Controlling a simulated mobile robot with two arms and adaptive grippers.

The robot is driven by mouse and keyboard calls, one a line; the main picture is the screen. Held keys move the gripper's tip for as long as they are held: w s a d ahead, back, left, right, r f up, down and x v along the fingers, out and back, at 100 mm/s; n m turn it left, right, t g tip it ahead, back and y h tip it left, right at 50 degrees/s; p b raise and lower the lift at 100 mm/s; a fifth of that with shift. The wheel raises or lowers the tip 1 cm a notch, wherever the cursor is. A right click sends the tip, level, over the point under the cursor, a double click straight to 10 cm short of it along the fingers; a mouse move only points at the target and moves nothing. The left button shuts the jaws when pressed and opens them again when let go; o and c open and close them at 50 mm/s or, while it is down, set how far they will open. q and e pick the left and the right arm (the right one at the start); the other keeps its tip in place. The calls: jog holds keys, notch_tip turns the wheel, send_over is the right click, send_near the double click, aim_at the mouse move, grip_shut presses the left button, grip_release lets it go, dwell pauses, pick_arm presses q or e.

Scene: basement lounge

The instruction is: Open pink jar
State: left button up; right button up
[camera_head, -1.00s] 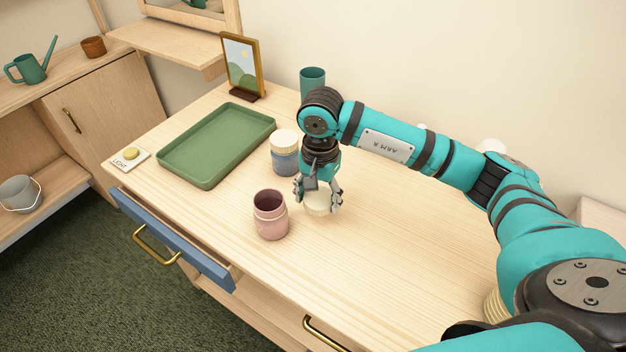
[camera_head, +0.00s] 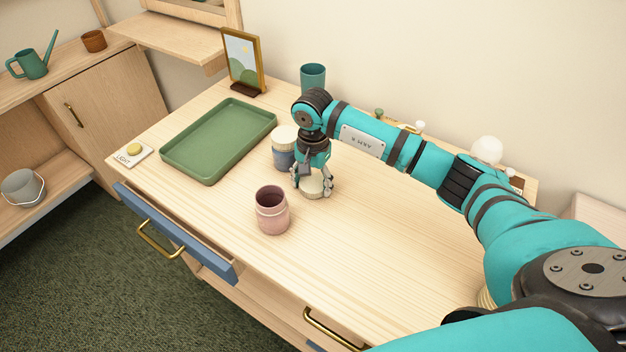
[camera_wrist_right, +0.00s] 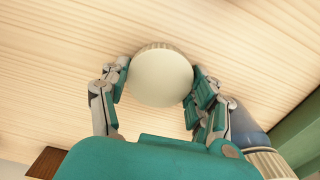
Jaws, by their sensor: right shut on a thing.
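The pink jar (camera_head: 272,212) stands upright on the desk with its mouth open and no lid on it. My right gripper (camera_head: 314,187) is just behind and to the right of the jar, pointing down. It is shut on a round cream lid (camera_head: 315,186), which also shows between the fingers in the right wrist view (camera_wrist_right: 160,77). The lid is apart from the jar, at or just above the desk top; I cannot tell whether it touches. My left gripper is not in view.
A blue jar with a cream lid (camera_head: 284,157) stands close to the left of my right gripper. A green tray (camera_head: 218,140), picture frame (camera_head: 243,60) and teal cup (camera_head: 313,77) are farther back. A blue drawer (camera_head: 180,235) stands partly open. The desk right of the pink jar is clear.

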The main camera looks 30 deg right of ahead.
aim_at(313, 183)
jog(key=shift+f, duration=0.2)
jog(key=o, duration=1.3)
jog(key=shift+r, duration=0.15)
jog(key=shift+r, duration=0.25)
jog(key=shift+r+b, duration=1)
jog(key=shift+r, duration=4.85)
